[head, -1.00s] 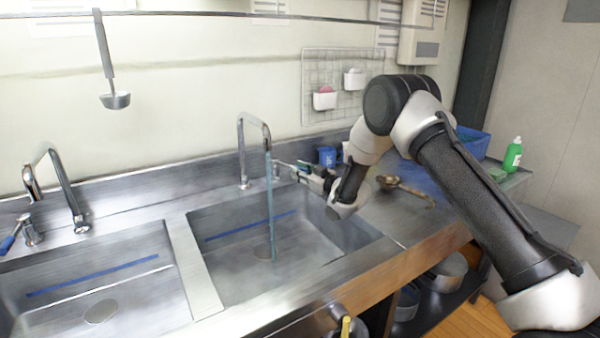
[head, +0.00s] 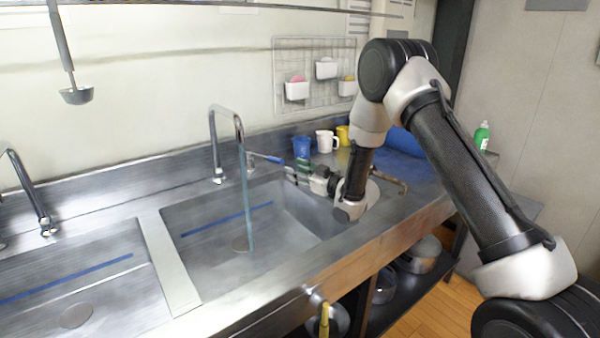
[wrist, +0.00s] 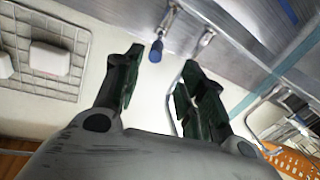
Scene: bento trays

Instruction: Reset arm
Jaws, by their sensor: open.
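My gripper (head: 298,172) is at the end of my bent arm, above the right sink basin (head: 185,262), beside the tap. In the wrist view its two dark green fingers (wrist: 160,78) are spread apart with nothing between them. The blue-tipped tap lever (head: 268,158) is just beyond the fingers; its blue end (wrist: 156,51) also shows ahead of them in the wrist view. The lever and fingers appear apart. A stream of water (head: 248,215) runs from the curved tap (head: 213,135) into the right basin.
A blue mug (head: 302,147), a white mug (head: 326,141) and a yellow mug (head: 343,135) stand along the back wall. A wire rack (head: 310,90) with white holders hangs above. Pots sit under the counter.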

